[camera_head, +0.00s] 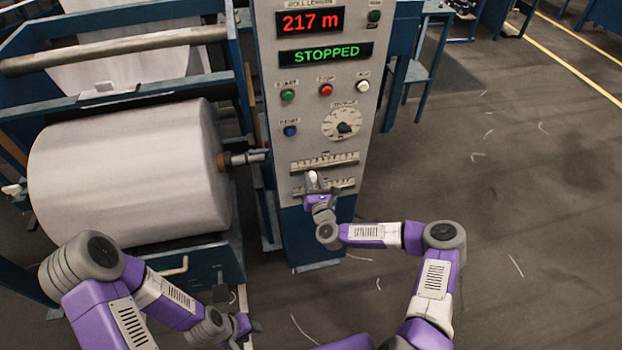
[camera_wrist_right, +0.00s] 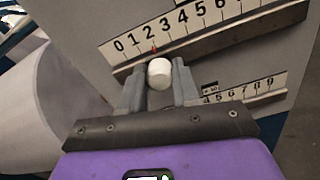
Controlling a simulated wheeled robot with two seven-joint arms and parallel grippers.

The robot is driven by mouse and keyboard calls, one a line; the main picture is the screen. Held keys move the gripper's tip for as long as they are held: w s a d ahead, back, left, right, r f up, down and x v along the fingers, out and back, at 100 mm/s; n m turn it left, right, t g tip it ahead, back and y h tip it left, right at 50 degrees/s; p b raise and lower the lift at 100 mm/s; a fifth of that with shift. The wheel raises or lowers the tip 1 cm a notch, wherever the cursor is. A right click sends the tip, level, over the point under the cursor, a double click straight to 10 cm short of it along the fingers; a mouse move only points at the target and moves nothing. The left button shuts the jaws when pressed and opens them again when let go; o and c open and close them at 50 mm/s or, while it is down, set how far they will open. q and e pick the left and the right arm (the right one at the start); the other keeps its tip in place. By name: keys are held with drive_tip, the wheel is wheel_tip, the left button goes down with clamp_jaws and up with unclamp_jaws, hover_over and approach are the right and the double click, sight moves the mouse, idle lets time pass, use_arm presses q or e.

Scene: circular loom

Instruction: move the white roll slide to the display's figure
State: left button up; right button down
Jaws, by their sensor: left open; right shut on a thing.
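The white roll slide (camera_wrist_right: 159,72) is a small white knob on the upper scale (camera_wrist_right: 190,30), numbered from 0. Its red pointer (camera_wrist_right: 154,48) stands close to the 2. My right gripper (camera_head: 313,184) is shut on the knob, one finger on each side, at the front panel; it also shows in the right wrist view (camera_wrist_right: 158,84). The display (camera_head: 310,22) reads 217 m in red. My left gripper (camera_head: 243,328) is open and empty, low in the head view, away from the panel.
A second scale (camera_wrist_right: 250,90) lies below the first, its left part hidden by my gripper. The panel carries a green STOPPED sign (camera_head: 326,54), several buttons and a dial (camera_head: 343,123). A large white roll (camera_head: 130,172) stands left.

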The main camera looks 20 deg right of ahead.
drive_tip(key=shift+d, duration=0.1)
drive_tip(key=c, duration=0.8)
unclamp_jaws()
drive_tip(key=s+p, duration=0.1)
drive_tip(key=s, duration=0.6)
drive_tip(key=shift+s+a, duration=0.2)
drive_tip(key=shift+s, duration=0.15)
